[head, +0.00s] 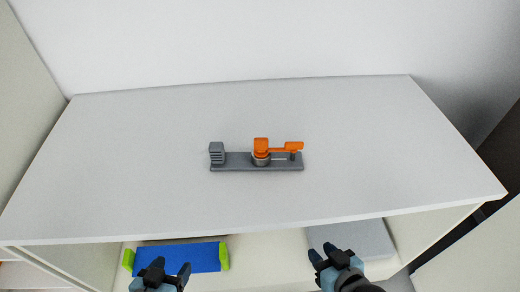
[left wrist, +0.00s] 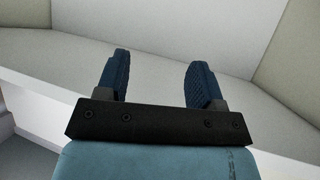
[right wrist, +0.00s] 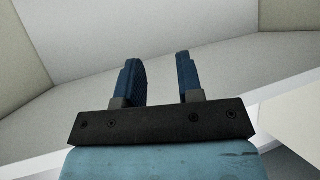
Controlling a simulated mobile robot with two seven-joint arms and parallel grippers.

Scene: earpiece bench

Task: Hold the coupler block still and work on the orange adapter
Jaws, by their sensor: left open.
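The grey coupler block (head: 235,162) lies on the white bench top, near its middle. It has a ribbed grey upright part (head: 217,153) at its left end. The orange adapter (head: 261,146) sits on a round collar on the block, with an orange arm reaching right over a small post. My left gripper (head: 168,268) is open and empty, in front of the bench's front edge. Its spread fingers show in the left wrist view (left wrist: 158,80). My right gripper (head: 330,256) is also in front of the edge, with its fingers apart and empty in the right wrist view (right wrist: 160,80).
The bench top (head: 120,180) is clear around the block. Below its front edge are a blue item with green ends (head: 205,256) and a grey panel (head: 365,238). A white wall stands behind the bench.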

